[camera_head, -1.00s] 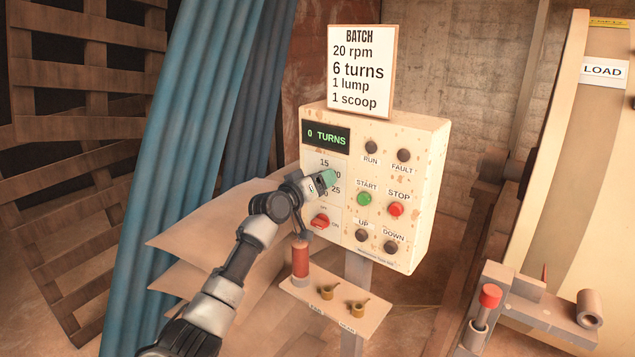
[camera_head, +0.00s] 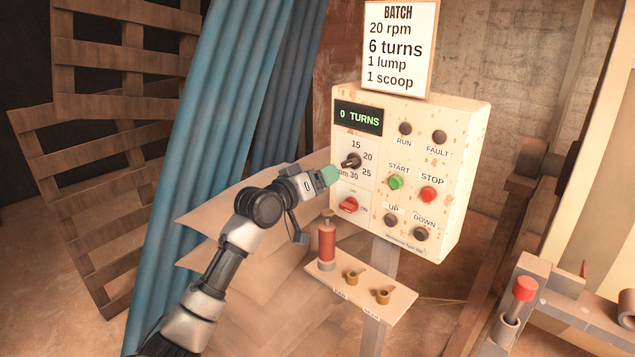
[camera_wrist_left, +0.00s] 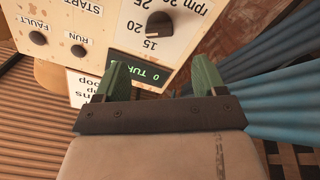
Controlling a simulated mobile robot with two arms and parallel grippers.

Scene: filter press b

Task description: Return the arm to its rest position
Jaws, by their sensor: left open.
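My left arm comes in from the lower left in the head view. Its gripper (camera_head: 330,175) with green fingertips is in front of the left side of the control panel (camera_head: 456,190), just left of the black rpm knob (camera_head: 351,160). In the left wrist view the two green fingers (camera_wrist_left: 162,80) are spread apart with nothing between them. The knob (camera_wrist_left: 159,24) shows beyond them, clear of the fingers. The panel display reads 0 TURNS (camera_head: 358,118). My right gripper is in neither view.
A small shelf (camera_head: 330,284) below the panel holds a red cylinder (camera_head: 327,243) and two brass scoops. A blue curtain (camera_head: 200,150) hangs behind my arm. A batch sign (camera_head: 400,45) stands on the panel. A red-topped lever (camera_head: 524,288) stands at lower right.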

